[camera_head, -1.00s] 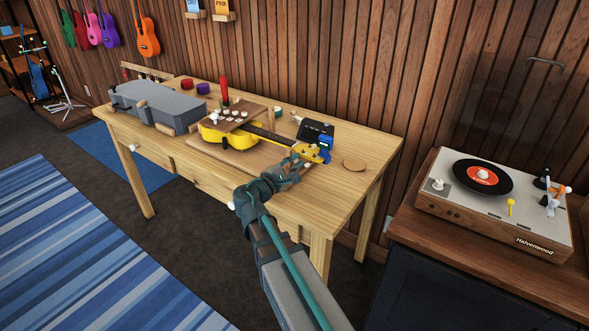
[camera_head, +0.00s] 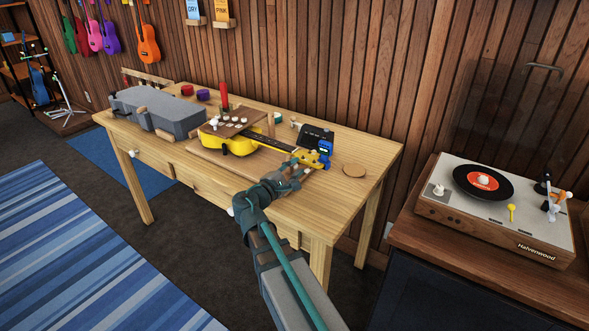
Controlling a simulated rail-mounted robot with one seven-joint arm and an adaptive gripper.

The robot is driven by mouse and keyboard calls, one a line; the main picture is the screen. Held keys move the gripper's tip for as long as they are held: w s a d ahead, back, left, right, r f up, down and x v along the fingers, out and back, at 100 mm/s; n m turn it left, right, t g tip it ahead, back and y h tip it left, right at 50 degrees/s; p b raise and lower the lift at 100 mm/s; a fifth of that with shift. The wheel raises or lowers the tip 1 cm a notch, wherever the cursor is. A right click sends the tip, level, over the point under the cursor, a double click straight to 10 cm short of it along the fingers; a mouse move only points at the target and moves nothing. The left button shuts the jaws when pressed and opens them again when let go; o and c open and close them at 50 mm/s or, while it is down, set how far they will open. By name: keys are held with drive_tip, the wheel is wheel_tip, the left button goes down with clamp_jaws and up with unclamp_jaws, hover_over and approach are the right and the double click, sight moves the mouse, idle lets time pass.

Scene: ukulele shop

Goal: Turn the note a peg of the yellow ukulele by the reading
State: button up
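The yellow ukulele (camera_head: 231,145) lies on the wooden workbench with its dark neck pointing right. Its yellow headstock (camera_head: 309,158) is at the right end, with a blue device (camera_head: 325,150) on it. A small dark box (camera_head: 314,134) sits just behind the headstock; any reading on it is too small to make out. My gripper (camera_head: 296,168) is at the near side of the headstock, very close to it. The single pegs, including the note a peg, are too small to tell apart. I cannot tell whether the fingers touch a peg or are open or shut.
A brown tray with small white parts (camera_head: 238,121) lies over the ukulele's body. A grey case (camera_head: 157,112) fills the bench's left end. A red bottle (camera_head: 224,95) stands at the back. A record player (camera_head: 490,205) stands further right.

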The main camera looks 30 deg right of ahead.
drive_tip(key=v, duration=1.2)
drive_tip(key=shift+d, duration=0.1)
